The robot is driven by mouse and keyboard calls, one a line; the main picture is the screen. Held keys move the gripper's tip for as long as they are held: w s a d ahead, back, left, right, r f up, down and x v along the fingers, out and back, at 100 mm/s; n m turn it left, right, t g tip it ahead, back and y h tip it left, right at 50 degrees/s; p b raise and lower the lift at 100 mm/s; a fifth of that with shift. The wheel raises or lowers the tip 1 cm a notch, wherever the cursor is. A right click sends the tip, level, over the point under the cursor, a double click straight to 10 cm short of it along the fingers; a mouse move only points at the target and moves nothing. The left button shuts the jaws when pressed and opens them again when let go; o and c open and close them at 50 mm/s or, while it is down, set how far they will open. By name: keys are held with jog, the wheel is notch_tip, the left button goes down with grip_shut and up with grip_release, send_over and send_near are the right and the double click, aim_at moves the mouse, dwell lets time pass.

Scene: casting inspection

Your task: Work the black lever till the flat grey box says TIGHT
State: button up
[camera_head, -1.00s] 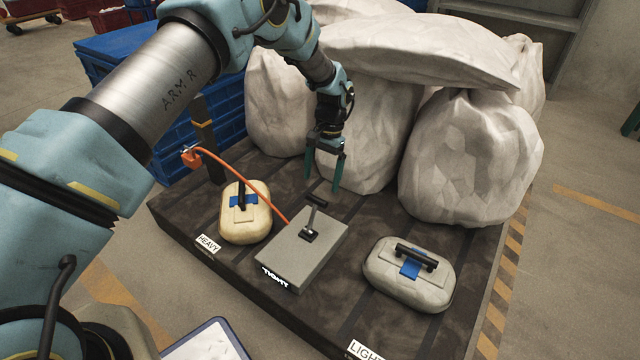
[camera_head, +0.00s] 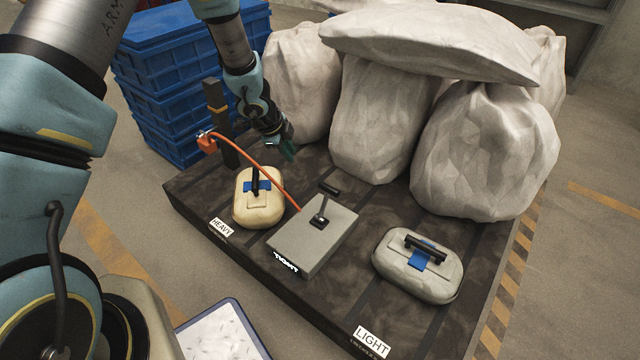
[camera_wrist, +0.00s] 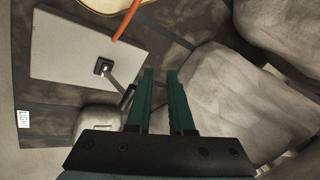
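The flat grey box (camera_head: 300,247) lies on the dark platform between two cases. White lettering shows on its near edge, but I cannot read it surely. The lever's black handle (camera_head: 329,187) stands on a grey stalk that rises from the box top. It also shows in the wrist view (camera_wrist: 128,97), left of my fingers. My gripper (camera_head: 287,150) is in the air above the back of the platform, left of and beyond the lever. In the wrist view my green fingers (camera_wrist: 160,75) are apart with nothing between them. Neither finger touches the lever.
A cream case (camera_head: 258,205) by the HEAVY label and a grey case (camera_head: 418,282) near the LIGHT label flank the box. An orange hose (camera_head: 250,160) runs from a dark post (camera_head: 220,120) to the box. White sacks (camera_head: 375,120) stand behind. Blue crates (camera_head: 180,90) are at left.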

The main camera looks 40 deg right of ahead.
aim_at(328, 188)
jog(key=s+a+m+g, duration=0.1)
jog(key=s+a, duration=0.1)
jog(key=s, duration=0.1)
jog(key=s+a+r+m+g, duration=0.1)
jog(key=s+g, duration=0.1)
jog(key=s, duration=0.1)
jog(key=s+a+r+m+g+h, duration=0.1)
jog(key=s+a+m, duration=0.1)
jog(key=s, duration=0.1)
jog(key=shift+a+r, duration=0.2)
jog(key=shift+a, duration=0.15)
grip_shut()
jog(key=b+x, duration=0.1)
jog(key=x, duration=0.3)
jog(key=d+b+x, duration=0.1)
jog(key=b+x, duration=0.1)
jog(key=x, duration=0.2)
jog(key=w+d+r+b+x, duration=0.1)
jog(key=x, duration=0.3)
jog(key=shift+d+f+b, duration=0.2)
jog(key=shift+d+b, duration=0.1)
jog(key=shift+b, duration=0.05)
jog(key=shift+w+d, duration=0.1)
jog(key=shift+w+d+p, duration=0.1)
jog(key=shift+d+p, duration=0.4)
jog(key=shift+p, duration=0.5)
jog(key=shift+w+d+f, duration=0.1)
jog(key=shift+d+f, duration=0.15)
jog(key=shift+d, duration=0.15)
